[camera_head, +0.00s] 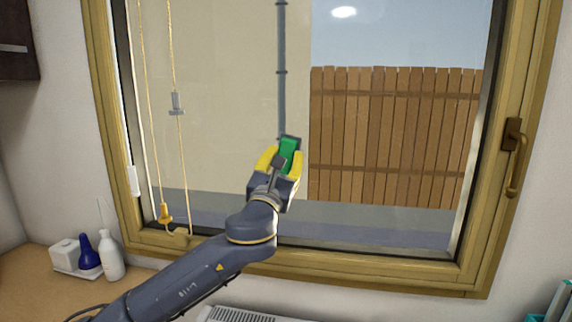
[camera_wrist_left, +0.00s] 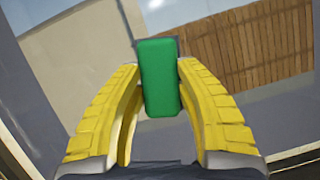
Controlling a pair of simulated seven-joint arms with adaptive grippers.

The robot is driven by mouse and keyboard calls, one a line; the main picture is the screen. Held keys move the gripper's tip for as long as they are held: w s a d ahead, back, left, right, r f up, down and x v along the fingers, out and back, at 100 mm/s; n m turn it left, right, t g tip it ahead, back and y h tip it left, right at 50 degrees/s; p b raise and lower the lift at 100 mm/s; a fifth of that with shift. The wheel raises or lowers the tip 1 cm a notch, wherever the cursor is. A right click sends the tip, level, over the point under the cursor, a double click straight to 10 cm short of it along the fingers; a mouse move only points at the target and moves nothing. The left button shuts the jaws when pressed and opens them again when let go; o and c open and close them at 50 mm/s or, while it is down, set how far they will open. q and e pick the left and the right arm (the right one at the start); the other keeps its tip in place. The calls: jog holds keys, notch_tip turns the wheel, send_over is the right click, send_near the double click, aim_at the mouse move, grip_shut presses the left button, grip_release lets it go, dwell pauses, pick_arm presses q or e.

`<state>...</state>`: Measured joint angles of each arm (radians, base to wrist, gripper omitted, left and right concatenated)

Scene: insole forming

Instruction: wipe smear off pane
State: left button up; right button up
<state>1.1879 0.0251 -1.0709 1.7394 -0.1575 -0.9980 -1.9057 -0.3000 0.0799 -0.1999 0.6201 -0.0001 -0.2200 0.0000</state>
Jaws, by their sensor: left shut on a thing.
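The window pane (camera_head: 235,70) sits in a yellowish wooden frame and shows a fence and a wall through it. My left gripper (camera_head: 283,160) is shut on a green block (camera_head: 289,148), with its yellow fingers on either side. The block also shows in the left wrist view (camera_wrist_left: 160,78), between the yellow fingers (camera_wrist_left: 160,95), with a dark edge behind its far end. The block is in front of the middle of the pane; I cannot tell whether it touches the glass. I make out no smear on the glass; the gripper and block hide part of it. My right gripper is not in view.
Cords (camera_head: 180,140) with a grey fitting and a yellow toggle (camera_head: 165,213) hang at the left of the window. A window handle (camera_head: 512,150) is on the right frame. A blue bottle (camera_head: 88,254) and a white bottle (camera_head: 111,258) stand at the lower left.

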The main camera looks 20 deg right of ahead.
aim_at(333, 150)
pick_arm(q)
jog(key=shift+s+d+r, duration=0.1)
jog(key=shift+s+d, duration=0.5)
jog(key=shift+d, duration=0.55)
jog(key=shift+s+d+f, duration=0.1)
jog(key=shift+s+d, duration=0.5)
jog(key=shift+d, duration=0.5)
jog(key=shift+s+d+r, duration=0.1)
jog(key=shift+s+d, duration=0.5)
jog(key=shift+d, duration=0.55)
jog(key=shift+d, duration=0.1)
jog(key=shift+s+d, duration=0.35)
jog(key=shift+d, duration=0.4)
jog(key=shift+s+d, duration=0.35)
jog(key=shift+d, duration=0.35)
jog(key=shift+s+a, duration=0.1)
jog(key=shift+s, duration=0.4)
grip_shut()
jog(key=shift+s+a, duration=0.45)
jog(key=shift+s, duration=0.25)
jog(key=shift+s+a, duration=0.4)
jog(key=shift+s, duration=0.3)
jog(key=shift+s+a, duration=0.45)
jog(key=shift+s, duration=0.25)
jog(key=shift+s, duration=0.1)
jog(key=shift+s+a, duration=0.35)
jog(key=shift+s, duration=0.25)
jog(key=shift+s+a, duration=0.35)
jog(key=shift+s, duration=0.25)
